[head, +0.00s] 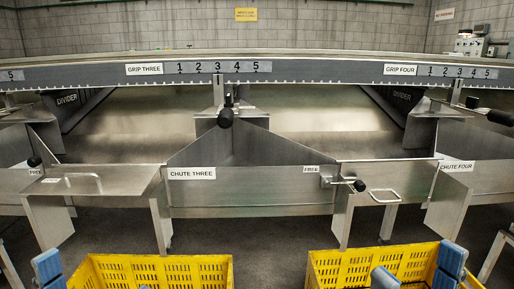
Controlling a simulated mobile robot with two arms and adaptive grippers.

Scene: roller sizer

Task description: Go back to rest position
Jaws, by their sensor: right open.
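My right gripper (417,271) is at the bottom right, over the yellow crate on that side. Its two blue-grey fingers are spread apart with nothing between them. Part of my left gripper (47,268) is at the bottom left, beside the left yellow crate. One blue-grey finger of it shows clearly, and a small blue bit shows at the bottom edge. The rest is cut off, so I cannot tell how far it is open. Both grippers are low in the picture, in front of the steel chutes.
Two yellow crates, left (165,263) and right (325,262), stand at the front. Behind them are chute three (250,187) and chute four (470,180), with levers and handles sticking out. A long sizer beam (310,69) with numbered scales crosses above. Dark floor shows between the crates.

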